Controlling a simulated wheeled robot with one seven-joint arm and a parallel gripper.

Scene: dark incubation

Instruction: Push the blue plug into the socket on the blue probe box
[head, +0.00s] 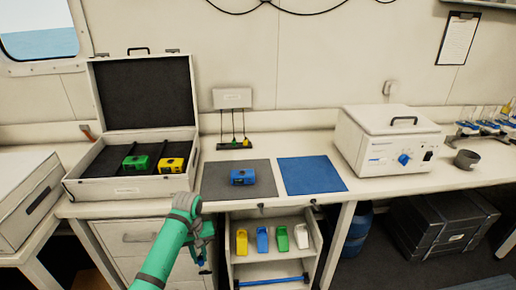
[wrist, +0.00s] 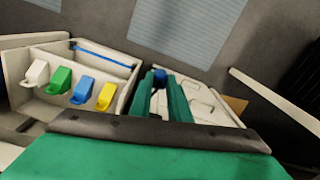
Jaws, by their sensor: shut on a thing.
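The blue probe box (head: 243,177) sits on the grey mat on the bench in the head view. Its socket is too small to make out. My gripper (head: 204,258) is low in front of the bench, left of the open shelf and below and left of the box, well apart from it. In the wrist view my gripper (wrist: 162,95) has its green fingers closed around a small blue piece (wrist: 160,76), which looks like the blue plug. Most of the piece is hidden between the fingers.
An open case (head: 120,188) holds a green box (head: 136,162) and a yellow box (head: 172,165). A blue mat (head: 311,175) lies right of the grey mat (head: 212,182). A small cable rack (head: 232,99) stands behind. A white lidded machine (head: 388,145) is at right.

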